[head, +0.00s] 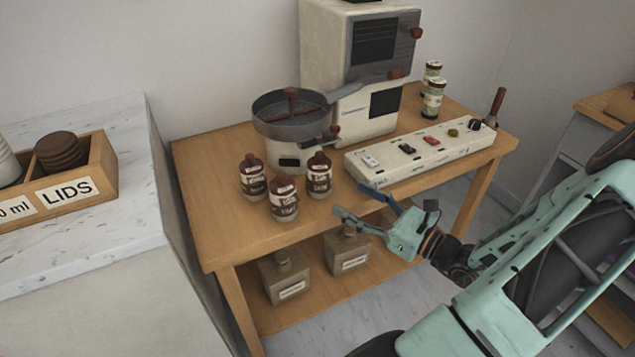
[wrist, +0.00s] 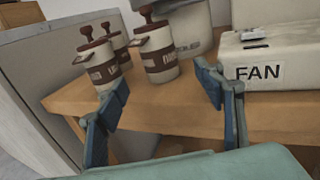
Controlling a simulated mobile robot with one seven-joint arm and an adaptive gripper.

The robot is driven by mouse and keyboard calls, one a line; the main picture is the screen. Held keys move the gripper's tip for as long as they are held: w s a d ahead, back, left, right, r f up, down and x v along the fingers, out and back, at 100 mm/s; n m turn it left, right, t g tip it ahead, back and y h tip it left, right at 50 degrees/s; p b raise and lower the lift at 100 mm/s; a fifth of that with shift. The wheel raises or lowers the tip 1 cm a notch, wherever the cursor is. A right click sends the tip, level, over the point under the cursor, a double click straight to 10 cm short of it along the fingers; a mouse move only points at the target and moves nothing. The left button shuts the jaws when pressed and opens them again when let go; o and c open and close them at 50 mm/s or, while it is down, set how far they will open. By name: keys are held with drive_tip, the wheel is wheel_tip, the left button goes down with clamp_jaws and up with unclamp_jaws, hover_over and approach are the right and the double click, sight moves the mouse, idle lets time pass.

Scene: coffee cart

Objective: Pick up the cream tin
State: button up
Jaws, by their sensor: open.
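Three cream tins with brown bands and brown knobbed lids stand upright in a cluster near the table's front: a right tin (head: 319,177), a front tin (head: 284,204) and a left tin (head: 252,180). I cannot tell which one the task means. My gripper (head: 355,203) is open and empty near the table's front edge, to the right of the tins and apart from them. In the wrist view, one tin (wrist: 160,60) stands beyond the gap between the fingers of my gripper (wrist: 163,80). Another tin (wrist: 103,66) stands left of it, partly hiding the third.
A round grey-topped machine (head: 290,108) stands behind the tins. A long switch box (head: 415,155) lies to their right, labelled FAN in the wrist view (wrist: 280,75). Two jars (head: 433,98) stand further back. Two square bottles (head: 287,278) sit on the lower shelf. The table's left front (head: 215,225) is clear.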

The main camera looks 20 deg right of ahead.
sight(329, 184)
drive_tip(key=b+x, duration=0.1)
drive_tip(key=x, duration=0.4)
drive_tip(key=shift+w+a, duration=0.1)
drive_tip(key=x, duration=0.1)
drive_tip(key=b+x, duration=0.1)
drive_tip(key=x, duration=0.3)
drive_tip(key=shift+w+r, duration=0.1)
drive_tip(key=shift+r, duration=0.25)
drive_tip(key=c, duration=1.5)
